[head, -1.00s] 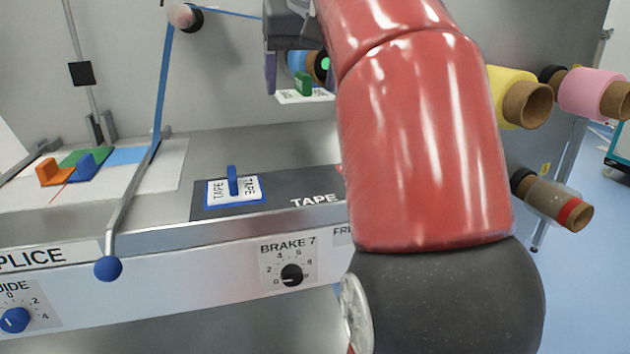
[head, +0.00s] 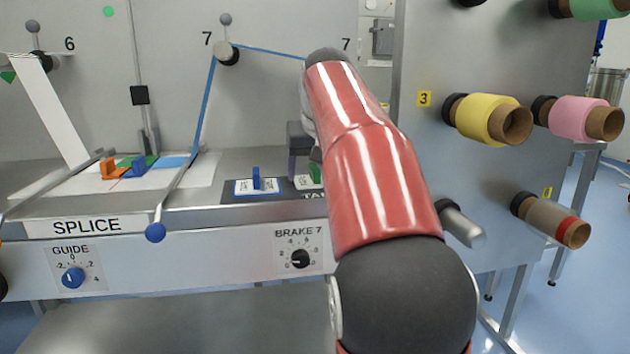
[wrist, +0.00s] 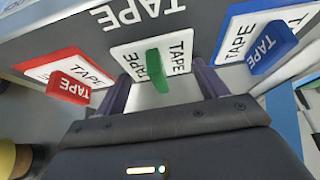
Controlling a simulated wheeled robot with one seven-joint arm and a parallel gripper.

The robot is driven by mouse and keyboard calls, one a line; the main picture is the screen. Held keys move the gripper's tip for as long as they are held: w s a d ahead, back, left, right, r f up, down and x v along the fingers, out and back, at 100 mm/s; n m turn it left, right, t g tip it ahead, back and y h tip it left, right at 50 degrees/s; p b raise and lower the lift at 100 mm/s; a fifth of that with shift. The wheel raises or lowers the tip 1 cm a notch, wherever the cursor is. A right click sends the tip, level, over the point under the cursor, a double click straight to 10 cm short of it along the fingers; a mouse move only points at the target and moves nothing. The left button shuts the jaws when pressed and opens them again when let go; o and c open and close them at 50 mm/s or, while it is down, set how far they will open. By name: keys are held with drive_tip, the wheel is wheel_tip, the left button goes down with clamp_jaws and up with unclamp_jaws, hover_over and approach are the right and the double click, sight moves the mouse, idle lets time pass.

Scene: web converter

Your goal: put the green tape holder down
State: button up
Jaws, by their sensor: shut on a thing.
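The green tape holder, a white TAPE card with an upright green fin, shows between my gripper's fingers in the wrist view (wrist: 154,72). My gripper (wrist: 164,86) is shut on it, with a purple finger at either side of the card. In the head view, part of the holder (head: 315,174) shows beside my red arm, which hides the rest. My gripper (head: 303,168) is low over the dark TAPE strip (head: 287,188). I cannot tell whether the holder touches the strip.
The blue tape holder (head: 256,182) stands left of the green one; in the wrist view it is on the right (wrist: 262,48). A red tape holder (wrist: 70,84) is on the other side. The splice area (head: 185,180) with small orange and blue blocks lies further left.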

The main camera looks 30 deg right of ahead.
drive_tip(key=shift+f, duration=0.1)
drive_tip(key=o, duration=1)
drive_tip(key=shift+c, duration=0.2)
drive_tip(key=shift+r+p, duration=0.3)
drive_tip(key=p+v, duration=0.3)
drive_tip(key=v, duration=0.8)
drive_tip(key=shift+s+r, duration=0.25)
drive_tip(key=shift+r, duration=0.05)
drive_tip(key=shift+a, duration=0.1)
